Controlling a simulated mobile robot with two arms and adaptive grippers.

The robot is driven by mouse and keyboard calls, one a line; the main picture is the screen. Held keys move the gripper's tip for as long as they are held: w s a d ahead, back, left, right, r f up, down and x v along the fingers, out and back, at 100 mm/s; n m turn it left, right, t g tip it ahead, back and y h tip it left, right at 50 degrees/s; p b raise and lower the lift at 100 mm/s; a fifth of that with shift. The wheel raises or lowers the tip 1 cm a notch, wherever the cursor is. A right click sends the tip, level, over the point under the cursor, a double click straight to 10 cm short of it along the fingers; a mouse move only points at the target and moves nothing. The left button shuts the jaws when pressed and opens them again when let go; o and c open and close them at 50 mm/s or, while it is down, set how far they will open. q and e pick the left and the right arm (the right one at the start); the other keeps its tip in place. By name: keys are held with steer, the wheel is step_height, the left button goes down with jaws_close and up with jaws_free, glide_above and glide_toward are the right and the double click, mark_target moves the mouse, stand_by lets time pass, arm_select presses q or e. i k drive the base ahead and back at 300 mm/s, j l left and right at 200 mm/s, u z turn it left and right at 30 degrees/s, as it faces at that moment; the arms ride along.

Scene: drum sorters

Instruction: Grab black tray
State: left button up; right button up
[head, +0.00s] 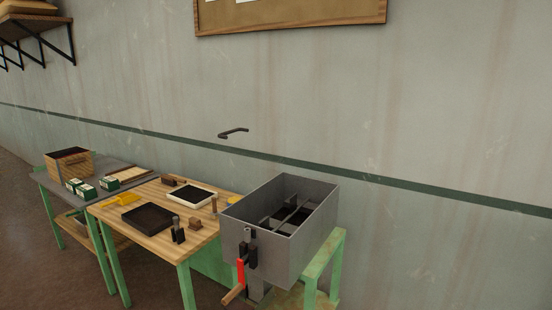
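The black tray (148,217) is a shallow dark rectangle lying flat on the light wooden table, near its front edge. A second shallow tray (208,201) with a pale rim and dark inside lies behind it to the right. Neither of my grippers shows in the head view, so nothing is seen touching the black tray.
A grey metal box machine (258,240) with a red-handled crank stands right of the table. A yellow scoop (123,200), a small black block tool (178,236) and a wooden block (195,224) lie around the tray. A wooden crate (84,167) stands further left.

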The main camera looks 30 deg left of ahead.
mark_target(151, 219)
steer(key=j+z, duration=0.1)
steer(key=j, duration=0.55)
steer(key=j+z, duration=0.1)
steer(key=j, duration=0.55)
steer(key=j+z, duration=0.1)
steer(key=j, duration=1.15)
steer(key=k+j+z, duration=0.15)
steer(key=j, duration=0.5)
steer(key=j+z, duration=0.1)
steer(key=j, duration=0.55)
steer(key=k+j+z, duration=0.1)
steer(key=j, duration=0.5)
steer(key=k+j+z, duration=0.1)
steer(key=j, duration=0.5)
steer(key=k+j, duration=0.05)
steer(key=k, duration=0.05)
